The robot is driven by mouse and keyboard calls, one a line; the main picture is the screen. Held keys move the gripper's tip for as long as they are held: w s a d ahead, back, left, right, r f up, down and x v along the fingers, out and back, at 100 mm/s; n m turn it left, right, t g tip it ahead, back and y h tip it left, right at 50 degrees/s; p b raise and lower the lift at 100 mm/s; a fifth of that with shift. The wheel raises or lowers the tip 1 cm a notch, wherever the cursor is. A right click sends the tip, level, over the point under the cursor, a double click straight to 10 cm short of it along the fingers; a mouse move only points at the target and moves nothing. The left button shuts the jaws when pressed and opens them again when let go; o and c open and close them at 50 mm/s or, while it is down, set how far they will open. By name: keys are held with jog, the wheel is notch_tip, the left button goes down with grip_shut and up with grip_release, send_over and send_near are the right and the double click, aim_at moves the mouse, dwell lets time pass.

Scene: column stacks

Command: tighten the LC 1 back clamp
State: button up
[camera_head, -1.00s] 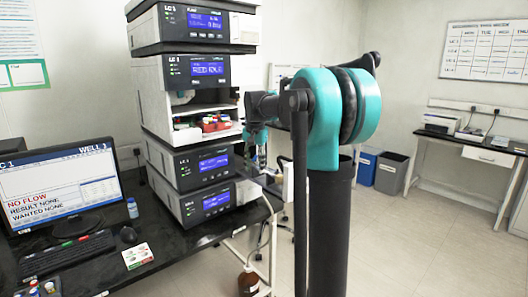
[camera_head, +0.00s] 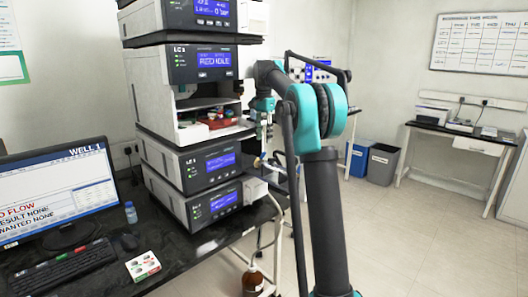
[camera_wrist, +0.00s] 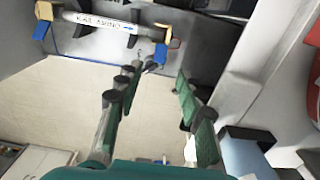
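A white column (camera_wrist: 98,22), its label seeming to read C18 AMINO, lies near the top of the wrist view. Dark brackets grip it near both ends; the right bracket (camera_wrist: 133,36) is closer to my fingers. Tan and blue pieces sit at both column ends, the right blue one (camera_wrist: 160,53) beside my fingertips. I cannot tell which bracket is the back clamp. My gripper (camera_wrist: 156,76) is open, with nothing visible between its fingers, just below the column's right end. In the head view my gripper (camera_head: 265,135) is small at the stack's right side.
The instrument stack (camera_head: 205,170) stands on a black bench (camera_head: 170,262). A monitor (camera_head: 55,190), keyboard and mouse are at left. A brown bottle (camera_head: 252,281) is below. Blue and grey bins (camera_head: 384,164) stand behind my arm. Open floor lies to the right.

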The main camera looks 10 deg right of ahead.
aim_at(264, 153)
notch_tip(264, 153, down, 7)
dwell(0.3)
jog(key=shift+c, duration=0.3)
grip_shut()
